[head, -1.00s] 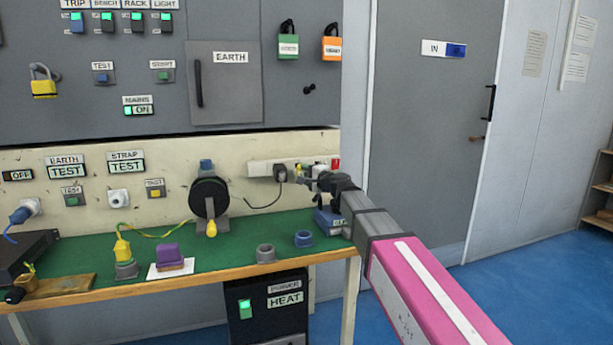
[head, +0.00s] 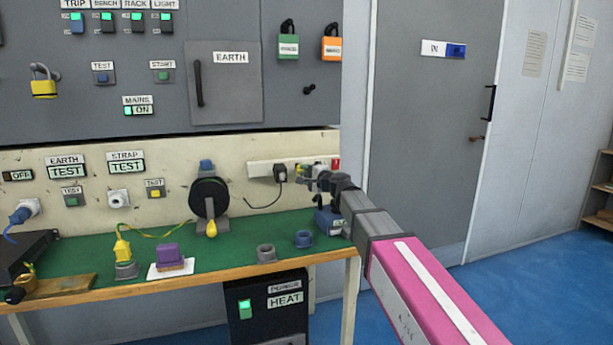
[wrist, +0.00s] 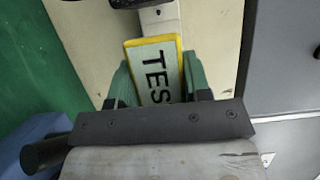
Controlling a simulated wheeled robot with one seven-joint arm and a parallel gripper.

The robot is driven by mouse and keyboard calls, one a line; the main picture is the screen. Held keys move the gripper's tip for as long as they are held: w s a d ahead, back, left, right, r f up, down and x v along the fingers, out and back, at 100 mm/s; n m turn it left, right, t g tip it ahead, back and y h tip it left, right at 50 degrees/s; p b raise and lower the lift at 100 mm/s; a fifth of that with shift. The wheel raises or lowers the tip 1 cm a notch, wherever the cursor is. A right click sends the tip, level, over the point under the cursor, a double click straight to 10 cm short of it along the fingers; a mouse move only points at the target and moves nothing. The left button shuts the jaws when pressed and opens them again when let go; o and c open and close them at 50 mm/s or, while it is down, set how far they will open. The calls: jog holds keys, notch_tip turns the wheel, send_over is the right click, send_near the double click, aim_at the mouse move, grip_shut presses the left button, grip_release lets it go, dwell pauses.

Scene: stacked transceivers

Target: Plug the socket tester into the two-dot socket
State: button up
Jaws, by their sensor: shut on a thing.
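My gripper (wrist: 155,85) is shut on the socket tester (wrist: 156,62), with its green fingers on either side. The tester has a yellow rim and a pale face reading TEST. In the head view my gripper (head: 314,171) is at the right part of the white socket strip (head: 262,170) on the cream wall. The tester shows there only as a small yellow patch (head: 299,169). The wrist view shows the white strip (wrist: 160,18) just beyond the tester. Whether the tester touches the strip cannot be told. The two-dot mark is not readable, and the arm hides part of the strip.
A black plug (head: 280,172) with a cable is in the strip, left of my gripper. A red switch (head: 336,163) is at its right end. A blue box (head: 326,219) stands below my arm on the green bench (head: 220,258). A black reel (head: 209,197) stands further left.

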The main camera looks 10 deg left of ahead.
jog(key=shift+w+a, duration=0.55)
jog(key=shift+w, duration=0.25)
jog(key=shift+w+a, duration=0.5)
jog(key=shift+w, duration=0.3)
jog(key=o, duration=1.1)
jog(key=shift+s+d, duration=0.1)
jog(key=shift+d, duration=0.05)
jog(key=v, duration=1)
jog(key=shift+s+d, duration=0.15)
jog(key=shift+d, duration=0.05)
